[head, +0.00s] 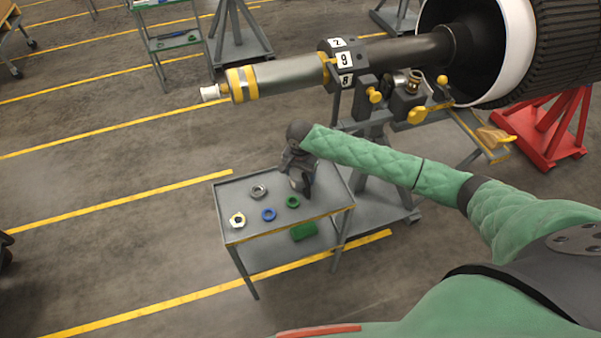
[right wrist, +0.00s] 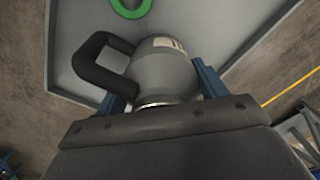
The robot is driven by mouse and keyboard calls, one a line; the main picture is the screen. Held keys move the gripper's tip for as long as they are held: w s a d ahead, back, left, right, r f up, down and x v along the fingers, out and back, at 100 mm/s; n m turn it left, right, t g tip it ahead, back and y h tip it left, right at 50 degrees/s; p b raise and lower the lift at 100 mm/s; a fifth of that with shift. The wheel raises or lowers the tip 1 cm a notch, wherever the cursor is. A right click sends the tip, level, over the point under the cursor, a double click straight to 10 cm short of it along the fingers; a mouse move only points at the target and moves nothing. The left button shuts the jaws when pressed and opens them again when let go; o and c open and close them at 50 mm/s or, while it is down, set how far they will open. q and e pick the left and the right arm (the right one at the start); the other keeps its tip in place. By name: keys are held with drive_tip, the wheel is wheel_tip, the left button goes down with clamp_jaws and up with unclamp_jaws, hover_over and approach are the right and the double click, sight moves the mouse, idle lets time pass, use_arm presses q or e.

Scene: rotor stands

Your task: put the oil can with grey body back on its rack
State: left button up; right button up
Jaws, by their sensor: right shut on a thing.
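The oil can with grey body (right wrist: 165,72) shows in the right wrist view, with a black loop handle on its left and a pale label. My right gripper (right wrist: 160,92) is shut on it, with a blue finger on each side. In the head view my right gripper (head: 299,178) is over the back right part of a small grey table (head: 240,198). There the can is mostly hidden by the gripper, and I cannot tell whether it touches the tabletop. I cannot make out its rack. My left gripper is not in view.
On the table lie a grey ring (head: 258,191), a blue ring (head: 269,214), a green ring (head: 293,202) and a white-and-yellow nut (head: 238,220). A green box (head: 304,231) sits below. A large rotor shaft (head: 290,76) on a stand is behind.

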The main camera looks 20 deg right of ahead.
drive_tip(key=o, duration=1.5)
drive_tip(key=shift+c, duration=0.2)
drive_tip(key=shift+r+b, duration=0.4)
drive_tip(key=shift+r, duration=0.05)
wheel_tip(320, 180, up, 4)
drive_tip(key=shift+r+b, duration=0.2)
drive_tip(key=shift+b, duration=0.8)
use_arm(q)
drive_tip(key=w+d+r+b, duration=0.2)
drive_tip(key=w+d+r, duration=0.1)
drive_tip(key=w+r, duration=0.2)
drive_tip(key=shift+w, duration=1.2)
use_arm(e)
wheel_tip(320, 180, up, 7)
